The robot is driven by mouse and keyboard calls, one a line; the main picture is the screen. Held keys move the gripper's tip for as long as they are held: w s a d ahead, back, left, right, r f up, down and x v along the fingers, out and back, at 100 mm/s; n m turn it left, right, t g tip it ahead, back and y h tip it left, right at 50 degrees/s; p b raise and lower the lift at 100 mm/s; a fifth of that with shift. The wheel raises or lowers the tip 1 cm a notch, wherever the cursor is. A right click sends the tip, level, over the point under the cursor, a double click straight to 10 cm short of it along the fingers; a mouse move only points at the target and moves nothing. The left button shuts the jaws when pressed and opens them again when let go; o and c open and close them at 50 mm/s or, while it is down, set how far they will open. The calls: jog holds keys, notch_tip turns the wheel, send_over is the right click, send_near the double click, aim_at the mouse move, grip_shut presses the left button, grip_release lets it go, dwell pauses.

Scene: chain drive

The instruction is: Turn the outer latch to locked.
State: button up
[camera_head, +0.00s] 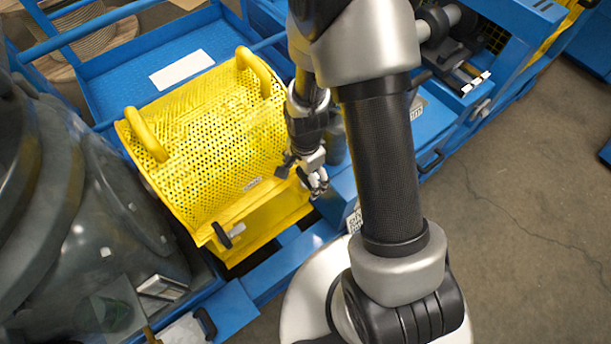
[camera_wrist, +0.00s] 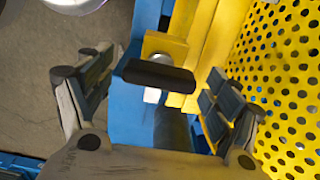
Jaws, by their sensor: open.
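A yellow perforated guard (camera_head: 205,130) with two curved handles stands on the blue frame. One black latch handle (camera_head: 229,236) is on its lower left front in the head view. Another black latch handle (camera_wrist: 158,75) shows in the wrist view, on a yellow bracket (camera_wrist: 165,45) with a pale pin under it. I cannot tell which latch is the outer one. My gripper (camera_head: 304,178) is at the guard's right front corner. In the wrist view my gripper (camera_wrist: 160,92) is open, with the black handle lying crosswise between its fingers; contact cannot be told.
The blue frame (camera_head: 265,285) runs below the guard. A large grey machine body (camera_head: 95,220) stands at the left. Blue machinery with black parts (camera_head: 450,60) is at the upper right. Concrete floor (camera_head: 530,200) is clear at the right.

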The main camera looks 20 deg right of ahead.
jog(key=shift+c, duration=0.5)
jog(key=c, duration=1)
